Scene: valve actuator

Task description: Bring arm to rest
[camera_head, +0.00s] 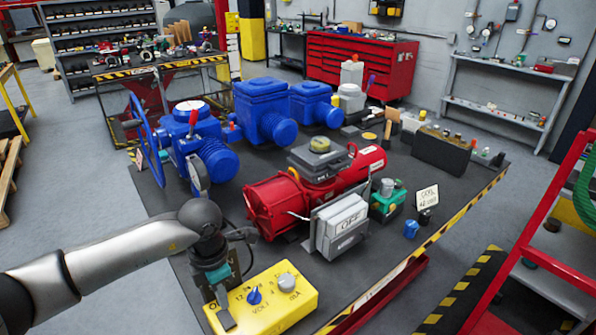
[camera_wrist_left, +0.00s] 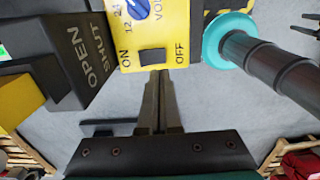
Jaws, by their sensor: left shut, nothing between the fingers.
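My left arm comes in from the left in the head view. Its gripper (camera_head: 226,316) hangs down at the near left end of the yellow control box (camera_head: 291,309), which has a blue knob and a grey knob. In the left wrist view the gripper fingers (camera_wrist_left: 158,76) are shut together and empty. Their tips point at the dark rocker switch (camera_wrist_left: 152,57) between ON and OFF on the yellow box (camera_wrist_left: 178,28). Whether they touch the switch I cannot tell. My right gripper does not show.
The black table (camera_head: 190,255) bears a red actuator (camera_head: 277,203), an OFF-marked grey box (camera_head: 341,226), blue valve actuators (camera_head: 265,105) and a green unit (camera_head: 387,202). A red frame (camera_head: 545,215) stands at right. In the wrist view, an OPEN/SHUT block (camera_wrist_left: 85,50) and teal-collared handle (camera_wrist_left: 250,60) flank the fingers.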

